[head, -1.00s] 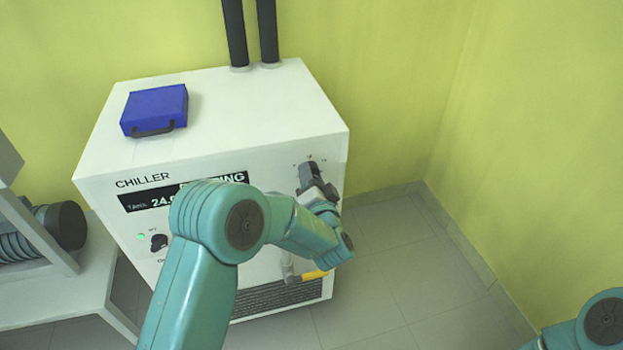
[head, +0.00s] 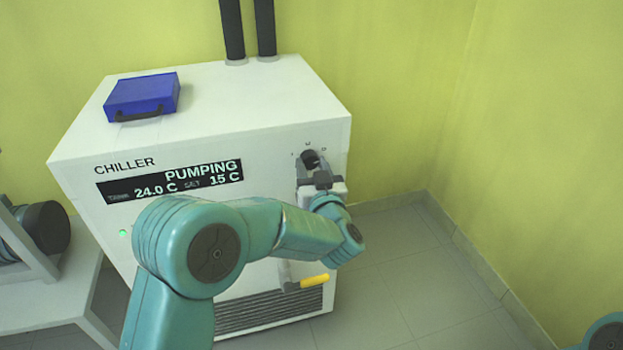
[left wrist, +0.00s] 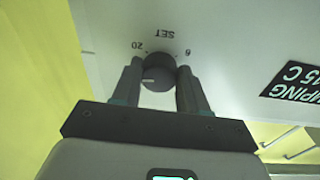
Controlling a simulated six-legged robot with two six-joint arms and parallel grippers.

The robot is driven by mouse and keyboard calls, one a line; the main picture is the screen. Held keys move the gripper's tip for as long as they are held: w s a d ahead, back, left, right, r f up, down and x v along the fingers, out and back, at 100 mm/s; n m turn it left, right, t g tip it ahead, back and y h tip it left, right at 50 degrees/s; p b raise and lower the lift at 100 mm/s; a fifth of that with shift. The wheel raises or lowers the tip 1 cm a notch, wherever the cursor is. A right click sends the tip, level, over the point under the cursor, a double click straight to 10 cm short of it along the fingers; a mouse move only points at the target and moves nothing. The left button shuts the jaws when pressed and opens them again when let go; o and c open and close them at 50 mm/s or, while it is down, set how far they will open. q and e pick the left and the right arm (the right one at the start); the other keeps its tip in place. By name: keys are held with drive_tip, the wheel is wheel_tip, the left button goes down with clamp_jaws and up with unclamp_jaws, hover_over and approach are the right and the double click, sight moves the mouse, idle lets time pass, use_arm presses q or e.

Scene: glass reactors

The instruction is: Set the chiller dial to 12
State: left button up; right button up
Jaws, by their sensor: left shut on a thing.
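The chiller (head: 240,130) is a white box with a dark display (head: 170,180) reading PUMPING, 24.0 C and SET 15 C. Its black set dial (head: 309,158) is at the upper right of the front face. My left gripper (head: 313,168) is at the dial. In the left wrist view the gripper (left wrist: 157,80) has one finger on each side of the dial (left wrist: 158,72), shut on it. My right gripper is out of view.
A blue case (head: 142,96) lies on top of the chiller, and two black pipes (head: 232,30) rise behind it. A yellow-handled valve (head: 314,281) juts out low on the front. A white bench (head: 45,295) stands at left. The floor (head: 390,265) at right is clear.

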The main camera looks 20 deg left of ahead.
use_arm(q)
drive_tip(key=n+b, duration=0.4)
drive_tip(key=n+y+b, duration=0.1)
drive_tip(key=n+b, duration=0.1)
drive_tip(key=n, duration=0.1)
drive_tip(key=shift+w+d+f, duration=0.1)
drive_tip(key=shift+f, duration=0.15)
drive_tip(key=n+g+b, duration=0.1)
drive_tip(key=n+b, duration=0.3)
drive_tip(key=n, duration=0.2)
drive_tip(key=shift+d+r+n+b, duration=0.1)
drive_tip(key=shift+d+n+b, duration=0.05)
drive_tip(key=shift+n+b, duration=0.25)
drive_tip(key=n+b, duration=0.1)
drive_tip(key=n, duration=0.2)
drive_tip(key=shift+w+r+y+b, duration=0.1)
drive_tip(key=shift+r+y+b, duration=0.1)
drive_tip(key=shift+y+b, duration=0.2)
drive_tip(key=shift+n, duration=0.5)
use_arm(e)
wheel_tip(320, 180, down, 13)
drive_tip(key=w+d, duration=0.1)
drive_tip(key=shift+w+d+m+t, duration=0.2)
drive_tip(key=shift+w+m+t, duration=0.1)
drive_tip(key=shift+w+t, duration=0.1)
use_arm(q)
drive_tip(key=shift+r, duration=0.1)
drive_tip(key=o, duration=1.1)
drive_tip(key=shift+c, duration=0.2)
